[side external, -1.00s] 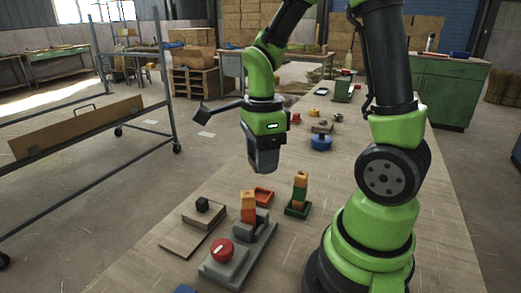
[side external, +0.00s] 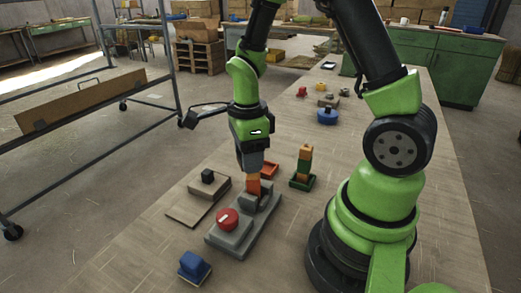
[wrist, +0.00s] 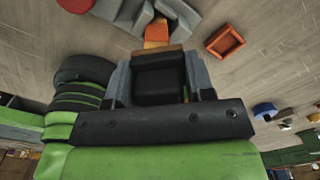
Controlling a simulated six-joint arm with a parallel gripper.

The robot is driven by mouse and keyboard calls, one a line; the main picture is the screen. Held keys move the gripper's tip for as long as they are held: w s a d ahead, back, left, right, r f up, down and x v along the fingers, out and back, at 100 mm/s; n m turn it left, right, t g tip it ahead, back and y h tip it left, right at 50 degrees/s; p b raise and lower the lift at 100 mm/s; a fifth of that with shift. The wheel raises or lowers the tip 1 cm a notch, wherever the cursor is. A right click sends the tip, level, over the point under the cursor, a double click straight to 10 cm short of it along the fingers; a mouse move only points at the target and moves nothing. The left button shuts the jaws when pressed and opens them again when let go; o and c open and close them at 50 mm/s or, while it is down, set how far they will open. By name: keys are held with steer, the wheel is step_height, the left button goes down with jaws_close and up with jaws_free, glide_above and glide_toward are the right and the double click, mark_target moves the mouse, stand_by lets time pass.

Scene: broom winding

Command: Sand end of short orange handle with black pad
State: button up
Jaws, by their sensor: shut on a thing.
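The short orange handle (side external: 253,184) stands upright in a grey fixture (side external: 238,232) on the bench. My gripper (side external: 252,172) points down over it and is shut on its upper part. In the wrist view the orange handle (wrist: 157,34) shows just beyond my gripper (wrist: 158,55), with its tan end at the jaws. The top end of the handle is hidden by the jaws in the side view.
A red button (side external: 227,219) is at the fixture's near end. A blue block (side external: 194,264) lies in front. An orange-red tray (side external: 268,170) and a green stand with an orange-topped handle (side external: 304,165) are close on the right. A blue round object (side external: 327,116) stands farther back.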

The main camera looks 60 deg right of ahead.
steer(key=shift+w+a, duration=0.45)
steer(key=shift+w, duration=0.3)
steer(key=shift+s+d, duration=0.5)
steer(key=shift+s, duration=0.25)
steer(key=shift+s+d, duration=0.45)
steer(key=shift+s, duration=0.35)
steer(key=shift+s+d, duration=0.5)
steer(key=shift+s, duration=0.25)
step_height(320, 180, up, 8)
steer(key=shift+w, duration=0.1)
